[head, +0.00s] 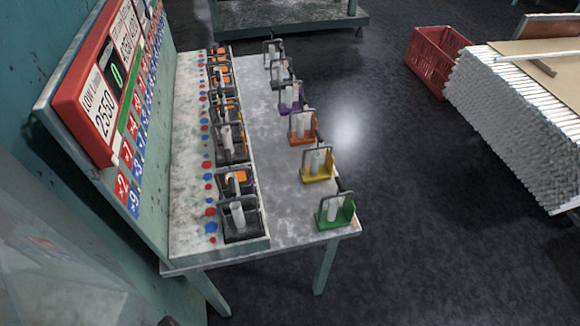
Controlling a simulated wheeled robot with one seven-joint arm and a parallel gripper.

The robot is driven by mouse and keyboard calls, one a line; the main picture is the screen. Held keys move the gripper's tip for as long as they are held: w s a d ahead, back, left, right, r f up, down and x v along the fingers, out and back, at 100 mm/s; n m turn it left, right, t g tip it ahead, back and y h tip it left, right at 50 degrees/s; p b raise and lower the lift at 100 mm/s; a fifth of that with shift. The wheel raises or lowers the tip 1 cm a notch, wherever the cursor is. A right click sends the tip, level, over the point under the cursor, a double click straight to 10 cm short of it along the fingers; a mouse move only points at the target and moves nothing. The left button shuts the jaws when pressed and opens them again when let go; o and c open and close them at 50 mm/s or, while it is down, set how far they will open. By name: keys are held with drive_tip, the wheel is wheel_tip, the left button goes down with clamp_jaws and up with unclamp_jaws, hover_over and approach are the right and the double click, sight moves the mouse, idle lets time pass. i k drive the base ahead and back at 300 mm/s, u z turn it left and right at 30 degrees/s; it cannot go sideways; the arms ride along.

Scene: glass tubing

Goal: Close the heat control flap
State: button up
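I cannot pick out a part that is clearly the heat control flap. A grey table (268,112) stands left of centre. Along its right side is a row of holders with pale upright tubes and dark handles, among them a green holder (337,210), a yellow holder (319,168), an orange holder (302,127) and a purple holder (291,98). A row of dark holders (241,224) with tubes or orange parts runs along its raised left side. My gripper is not in view.
A red-framed display board (103,95) slopes along the table's left edge. A hazy, see-through shape covers the lower left. A red crate (437,58) and a stack of white tubes (515,105) stand at right. The dark floor (400,220) between is clear.

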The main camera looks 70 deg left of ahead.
sight(80, 259)
drive_tip(key=i, duration=1.1)
drive_tip(key=u, duration=4.9)
drive_tip(key=i, duration=0.5)
drive_tip(key=k, duration=0.45)
drive_tip(key=u, duration=0.75)
drive_tip(key=i, duration=0.3)
drive_tip(key=z, duration=0.45)
